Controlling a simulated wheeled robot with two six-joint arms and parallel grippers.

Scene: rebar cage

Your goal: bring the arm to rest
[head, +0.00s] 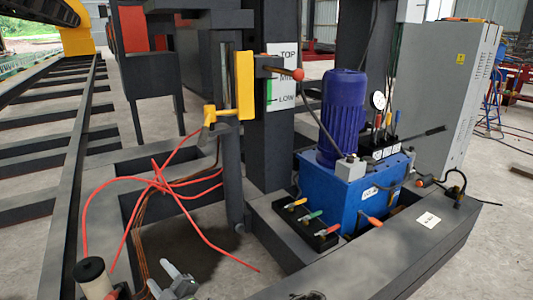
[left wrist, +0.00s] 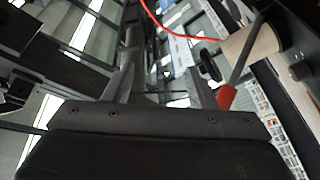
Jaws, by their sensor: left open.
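My left gripper (head: 168,280) shows as grey metal at the bottom edge of the head view, left of the middle. It is open, and I see nothing between its fingers. A pale roll with a dark end (head: 95,280) stands to its left. What looks like the same roll shows at the upper right of the left wrist view (left wrist: 252,42). My right gripper is not in view.
Thin red rods or wires (head: 160,182) and brown strands (head: 138,235) rise just behind the gripper. A dark post with a yellow bracket (head: 244,85) stands beyond. A blue pump unit (head: 325,196) with levers is at the right. A grey cabinet (head: 470,90) stands behind it.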

